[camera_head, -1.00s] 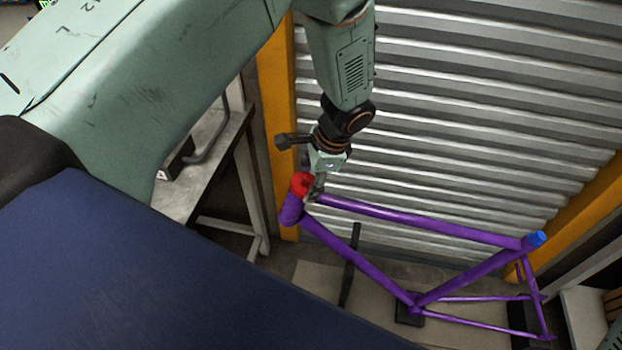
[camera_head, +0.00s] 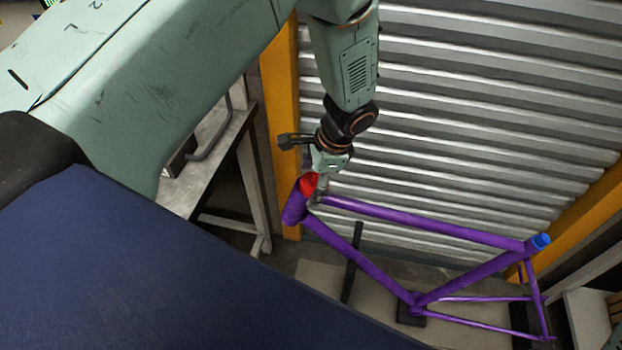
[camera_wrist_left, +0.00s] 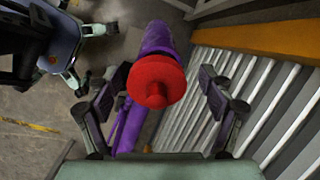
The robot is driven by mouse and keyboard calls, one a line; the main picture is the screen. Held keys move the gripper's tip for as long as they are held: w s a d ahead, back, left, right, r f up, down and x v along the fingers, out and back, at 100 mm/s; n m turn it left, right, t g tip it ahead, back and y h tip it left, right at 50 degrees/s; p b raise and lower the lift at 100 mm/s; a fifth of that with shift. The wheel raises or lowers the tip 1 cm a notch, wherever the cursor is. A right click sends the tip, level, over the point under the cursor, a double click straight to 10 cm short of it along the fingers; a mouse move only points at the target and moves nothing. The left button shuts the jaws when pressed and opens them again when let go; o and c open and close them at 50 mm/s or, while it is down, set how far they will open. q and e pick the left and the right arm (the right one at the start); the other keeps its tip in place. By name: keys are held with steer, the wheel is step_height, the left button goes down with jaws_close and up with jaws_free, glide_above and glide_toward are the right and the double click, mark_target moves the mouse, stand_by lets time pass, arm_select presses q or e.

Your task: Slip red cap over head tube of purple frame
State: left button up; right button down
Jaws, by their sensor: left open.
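The purple frame (camera_head: 375,272) stands in front of the corrugated wall, its head tube (camera_head: 294,208) at the left end. The red cap (camera_head: 308,184) sits at the top end of the head tube. In the left wrist view the red cap (camera_wrist_left: 156,81) covers the end of the purple head tube (camera_wrist_left: 159,37); how deep it is seated I cannot tell. My left gripper (camera_head: 318,190) is open at the cap. Its two fingers (camera_wrist_left: 164,90) stand apart on either side of the cap, with gaps showing. My right gripper is not in view.
A blue cap (camera_head: 541,240) is on the seat tube end. A grey metal bench (camera_head: 222,150) stands at left, beside a yellow post (camera_head: 280,100). The corrugated wall (camera_head: 470,110) is close behind the frame. A dark stand post (camera_head: 352,262) stands near the frame.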

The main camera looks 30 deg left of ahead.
arm_select(q)
steer(key=shift+r, duration=0.1)
steer(key=v, duration=1.1)
steer(key=shift+r, duration=0.45)
steer(key=shift+s, duration=0.1)
steer(key=x, duration=1.2)
steer(key=shift+d, duration=0.1)
steer(key=shift+r, duration=0.1)
